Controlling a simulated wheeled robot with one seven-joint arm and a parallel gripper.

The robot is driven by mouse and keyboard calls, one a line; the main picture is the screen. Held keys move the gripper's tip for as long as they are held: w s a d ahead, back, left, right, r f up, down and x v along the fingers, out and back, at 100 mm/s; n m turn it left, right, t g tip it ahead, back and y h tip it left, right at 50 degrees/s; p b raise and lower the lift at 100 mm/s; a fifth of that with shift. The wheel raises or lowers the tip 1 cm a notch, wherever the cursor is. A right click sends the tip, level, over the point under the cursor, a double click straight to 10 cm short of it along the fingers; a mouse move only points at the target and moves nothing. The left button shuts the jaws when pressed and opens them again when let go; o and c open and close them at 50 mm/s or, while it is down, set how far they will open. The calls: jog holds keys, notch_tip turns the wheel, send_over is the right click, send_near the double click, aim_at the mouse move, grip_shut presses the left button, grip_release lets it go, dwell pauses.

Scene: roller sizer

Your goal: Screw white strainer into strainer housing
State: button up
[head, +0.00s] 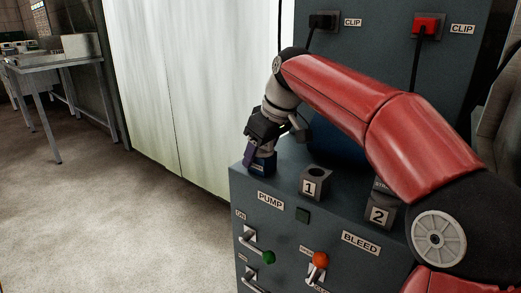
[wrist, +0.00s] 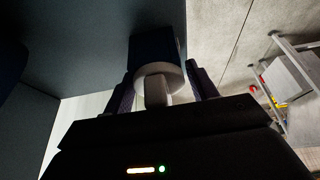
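The white strainer (wrist: 158,83) shows in the wrist view as a pale round disc with a narrow tab toward the camera. Right behind the disc is a dark blue block (wrist: 156,45), which looks like the strainer housing; whether the threads engage is hidden. In the head view the blue block (head: 262,165) stands at the machine top's left corner, with my gripper (head: 257,151) pointing down at it. The strainer cannot be made out there.
The grey machine top also carries block 1 (head: 315,181), with a round opening, and block 2 (head: 380,205), partly behind my arm. The front has a green knob (head: 268,257) and an orange knob (head: 320,259). A tall cabinet (head: 489,75) stands behind; open floor lies left.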

jog(key=c, duration=0.9)
jog(key=shift+o, duration=0.2)
jog(key=shift+r+m+h, duration=0.1)
jog(key=shift+m+h, duration=0.2)
jog(key=shift+m, duration=0.4)
jog(key=m+t+p, duration=0.1)
jog(key=m, duration=0.1)
jog(key=shift+w+m+h, duration=0.1)
jog(key=shift+m+h, duration=0.2)
grip_shut()
jog(key=shift+d+m+p, duration=0.2)
jog(key=shift+m+p, duration=0.1)
jog(key=shift+m, duration=0.3)
jog(key=shift+f+h, duration=0.2)
jog(key=shift+h, duration=0.1)
jog(key=shift+d+f, duration=0.1)
jog(key=shift+d, duration=0.05)
jog(key=o, duration=1.2)
grip_release()
jog(key=shift+o, duration=1.1)
